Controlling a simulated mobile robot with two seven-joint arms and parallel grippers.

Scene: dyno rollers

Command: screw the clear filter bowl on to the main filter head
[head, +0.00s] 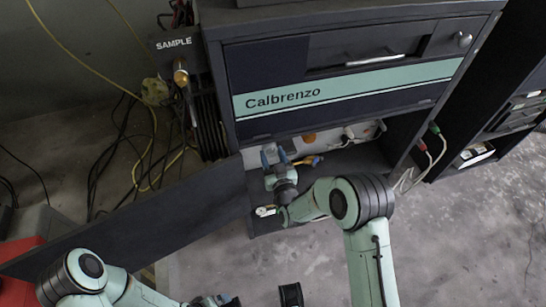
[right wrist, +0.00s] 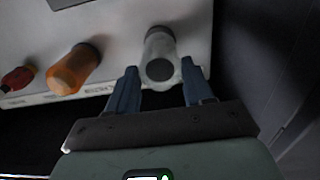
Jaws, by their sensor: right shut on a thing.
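The clear filter bowl (right wrist: 160,48), whitish with a round grey end, is between the blue fingers of my right gripper (right wrist: 160,82) in the right wrist view. The gripper is shut on it. The bowl's far end is against or close to a pale panel; I cannot tell whether its thread is engaged. The main filter head is not clearly distinguishable. In the head view my right gripper (head: 274,157) reaches into the cabinet's lower opening, and I cannot make out the bowl there. My left gripper (head: 222,301) is only partly visible at the bottom edge.
The pale panel (right wrist: 112,20) also carries an orange bowl (right wrist: 74,70) and a red fitting (right wrist: 18,78) left of the clear bowl. The cabinet (head: 340,85) overhangs the opening. An open dark door (head: 150,220) extends left. Cables hang at both sides.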

